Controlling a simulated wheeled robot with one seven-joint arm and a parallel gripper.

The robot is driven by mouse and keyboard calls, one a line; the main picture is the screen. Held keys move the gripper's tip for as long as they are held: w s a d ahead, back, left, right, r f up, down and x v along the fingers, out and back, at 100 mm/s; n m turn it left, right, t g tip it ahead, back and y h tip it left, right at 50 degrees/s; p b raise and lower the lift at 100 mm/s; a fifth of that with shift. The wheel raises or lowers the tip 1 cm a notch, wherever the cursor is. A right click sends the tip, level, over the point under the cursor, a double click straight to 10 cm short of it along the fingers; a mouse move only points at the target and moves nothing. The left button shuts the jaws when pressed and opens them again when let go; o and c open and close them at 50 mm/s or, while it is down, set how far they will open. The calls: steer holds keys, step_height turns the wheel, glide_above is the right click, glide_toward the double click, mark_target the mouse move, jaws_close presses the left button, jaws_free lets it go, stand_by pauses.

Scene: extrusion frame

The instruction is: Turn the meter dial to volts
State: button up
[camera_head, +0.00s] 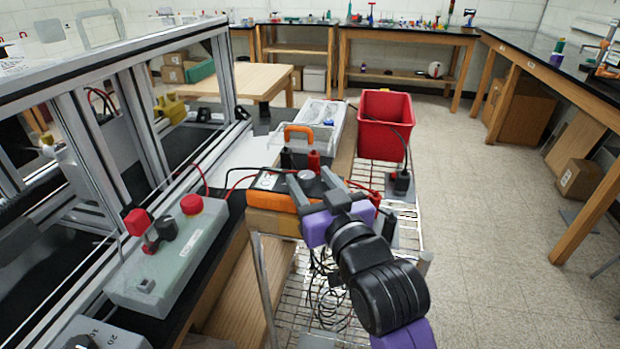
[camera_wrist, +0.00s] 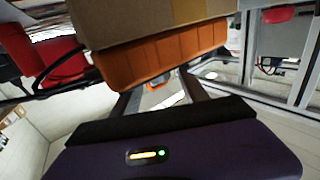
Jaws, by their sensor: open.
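The meter (camera_head: 272,198) has an orange case and lies on a wooden block on the wire cart in the head view. A grey round knob (camera_head: 306,175), which looks like its dial, shows on its top face, close to my fingertips. My gripper (camera_head: 314,186) reaches over the right part of the meter with its two fingers apart. In the wrist view the meter's orange side (camera_wrist: 165,58) fills the upper middle. My gripper's fingers (camera_wrist: 158,93) show on both sides below it, empty between. The dial's marks cannot be read, and the wrist view hides the dial.
Red and black plugs (camera_head: 314,161) and leads stand around the meter. A red bin (camera_head: 386,124) stands behind, beside a clear tray (camera_head: 322,115). A grey control box (camera_head: 168,258) with red buttons and the extrusion frame (camera_head: 150,120) are at left. Open floor lies right.

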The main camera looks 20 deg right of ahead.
steer(key=shift+w, duration=0.35)
jaws_close()
